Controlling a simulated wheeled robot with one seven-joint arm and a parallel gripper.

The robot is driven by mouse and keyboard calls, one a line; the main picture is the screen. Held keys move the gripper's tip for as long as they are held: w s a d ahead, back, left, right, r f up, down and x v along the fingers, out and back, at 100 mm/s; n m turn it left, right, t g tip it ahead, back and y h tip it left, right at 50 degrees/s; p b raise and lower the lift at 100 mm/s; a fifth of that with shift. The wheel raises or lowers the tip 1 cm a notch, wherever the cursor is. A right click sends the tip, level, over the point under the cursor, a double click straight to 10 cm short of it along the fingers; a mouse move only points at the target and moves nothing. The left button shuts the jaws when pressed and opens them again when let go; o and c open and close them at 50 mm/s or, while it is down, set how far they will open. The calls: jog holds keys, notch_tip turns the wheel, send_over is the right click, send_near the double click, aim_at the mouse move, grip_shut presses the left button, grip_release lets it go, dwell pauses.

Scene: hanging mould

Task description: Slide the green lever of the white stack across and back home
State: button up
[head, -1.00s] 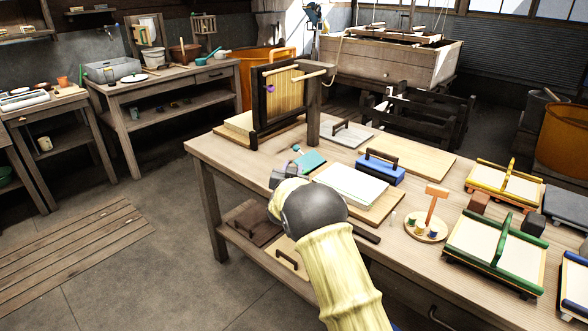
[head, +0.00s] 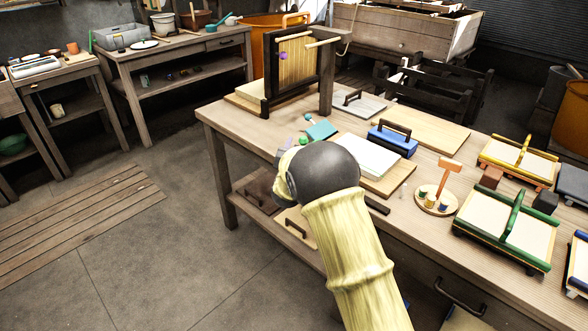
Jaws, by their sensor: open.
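A white stack (head: 370,157) of flat sheets lies on a wooden board on the table, just right of my arm's rounded dark joint. I cannot make out a green lever on it; my arm covers its near left side. A small green knob (head: 303,141) shows just above the joint, beside a teal flat piece (head: 320,129); I cannot tell what the knob belongs to. Farther right, a green-framed tray (head: 476,242) holds a white slab with a green bar (head: 510,213) across it. My gripper is hidden behind my own arm.
An upright framed mould (head: 270,75) stands at the table's back left. A blue block with a dark handle (head: 392,143) sits right behind the white stack. A round tray with small cups (head: 447,207) and a yellow-framed tray (head: 490,157) stand to the right.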

jog(key=s, duration=1.1)
jog(key=shift+s+a, duration=0.3)
jog(key=shift+f, duration=0.1)
jog(key=shift+c, duration=0.2)
